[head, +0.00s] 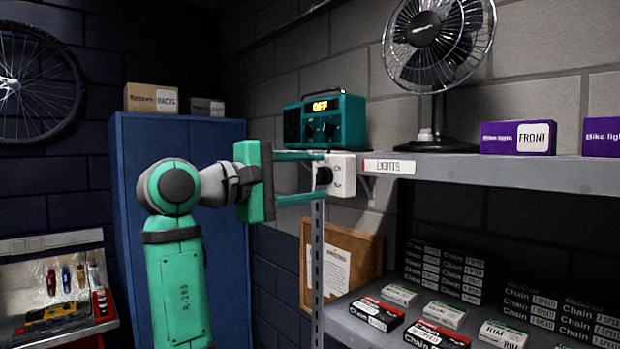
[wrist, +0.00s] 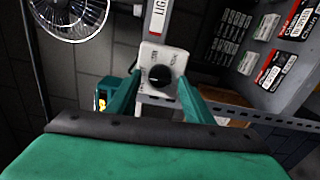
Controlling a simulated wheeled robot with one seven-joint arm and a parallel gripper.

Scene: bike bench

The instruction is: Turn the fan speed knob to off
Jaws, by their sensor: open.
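The fan speed knob (head: 323,176) is a black dial on a white control box (head: 343,184) fixed at the left end of the upper shelf. In the wrist view the knob (wrist: 160,77) shows on the face of the white box (wrist: 172,57), with small markings around it too blurred to read. My gripper (head: 312,176) is open, its two green fingers reaching toward the box, one above and one below the knob in the head view. In the wrist view the fingers (wrist: 158,92) lie either side of the knob; contact cannot be told. The fan (head: 438,45) stands on the shelf.
A teal radio (head: 325,121) with a lit "OFF" display sits behind the box. The shelf (head: 500,168) carries a "LIGHTS" label (head: 388,167) and purple boxes (head: 518,138). A metal upright (head: 317,270) stands below the box. A blue cabinet (head: 130,200) stands at left.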

